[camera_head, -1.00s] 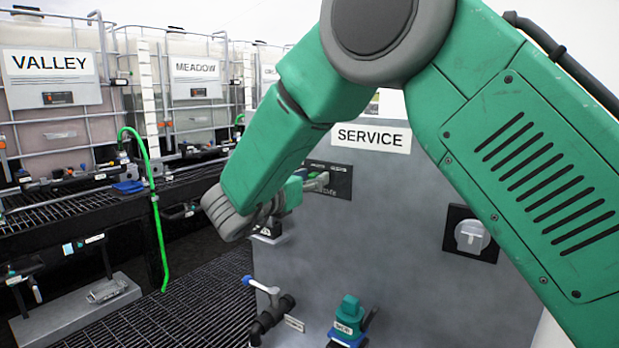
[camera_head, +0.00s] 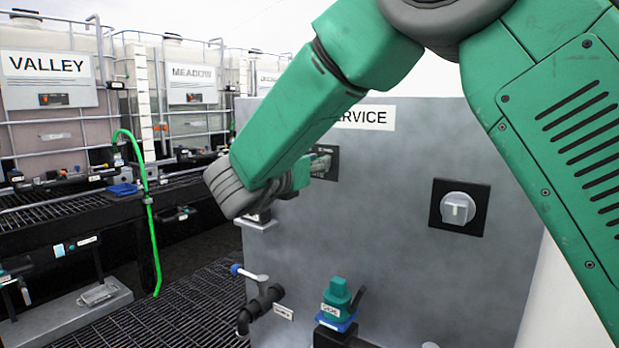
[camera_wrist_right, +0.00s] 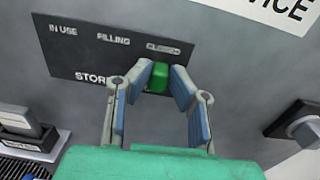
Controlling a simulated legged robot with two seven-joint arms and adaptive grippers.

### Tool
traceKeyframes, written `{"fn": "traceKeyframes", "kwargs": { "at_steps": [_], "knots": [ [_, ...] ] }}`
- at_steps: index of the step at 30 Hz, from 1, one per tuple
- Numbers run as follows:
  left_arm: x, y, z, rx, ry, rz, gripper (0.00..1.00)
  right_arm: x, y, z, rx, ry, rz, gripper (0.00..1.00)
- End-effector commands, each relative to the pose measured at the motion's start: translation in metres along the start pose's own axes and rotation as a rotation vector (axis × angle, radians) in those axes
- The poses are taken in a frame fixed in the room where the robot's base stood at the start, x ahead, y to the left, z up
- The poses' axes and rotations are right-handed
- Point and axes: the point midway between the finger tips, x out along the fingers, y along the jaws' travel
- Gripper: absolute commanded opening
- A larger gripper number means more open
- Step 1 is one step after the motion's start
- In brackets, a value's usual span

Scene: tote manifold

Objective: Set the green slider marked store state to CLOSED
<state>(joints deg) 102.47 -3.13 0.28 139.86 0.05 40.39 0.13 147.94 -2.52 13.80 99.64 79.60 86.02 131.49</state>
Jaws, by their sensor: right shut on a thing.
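The green slider (camera_wrist_right: 158,77) sits on a dark plate (camera_wrist_right: 88,50) marked IN USE, FILLING, CLOSED and STORE, the rest of that word hidden. In the right wrist view it stands just below the word CLOSED, at the plate's right end. My right gripper (camera_wrist_right: 162,80) is shut on the slider, one blue-padded finger on each side. In the head view my right gripper (camera_head: 318,164) reaches over the plate (camera_head: 330,150) and hides the slider. My left gripper is not in view.
The grey SERVICE cabinet (camera_head: 400,240) carries a grey rotary knob (camera_head: 458,208) at right. Tanks marked VALLEY (camera_head: 47,66) and MEADOW (camera_head: 193,74) stand at left beside a green hose (camera_head: 150,215).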

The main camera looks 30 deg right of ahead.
Motion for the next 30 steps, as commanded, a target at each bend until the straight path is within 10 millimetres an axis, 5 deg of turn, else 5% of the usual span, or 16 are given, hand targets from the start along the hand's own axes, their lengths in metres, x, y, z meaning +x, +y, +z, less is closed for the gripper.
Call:
{"fn": "traceKeyframes", "kwargs": {
  "at_steps": [11, 12, 14, 24, 30],
  "knots": [
    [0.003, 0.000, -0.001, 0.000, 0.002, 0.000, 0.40, 0.002, -0.006, 0.000, -0.003, 0.001, -0.012, 0.00],
    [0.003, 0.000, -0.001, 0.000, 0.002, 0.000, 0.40, 0.002, -0.006, 0.000, -0.002, 0.001, -0.012, 0.23],
    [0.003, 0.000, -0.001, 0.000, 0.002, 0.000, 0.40, 0.002, -0.006, 0.000, -0.002, 0.001, -0.012, 0.36],
    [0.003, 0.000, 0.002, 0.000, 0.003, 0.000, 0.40, -0.002, -0.004, 0.001, -0.001, -0.001, -0.008, 0.36],
    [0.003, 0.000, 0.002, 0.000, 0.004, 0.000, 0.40, -0.029, -0.003, 0.001, 0.000, -0.002, -0.006, 0.36]
  ]
}}
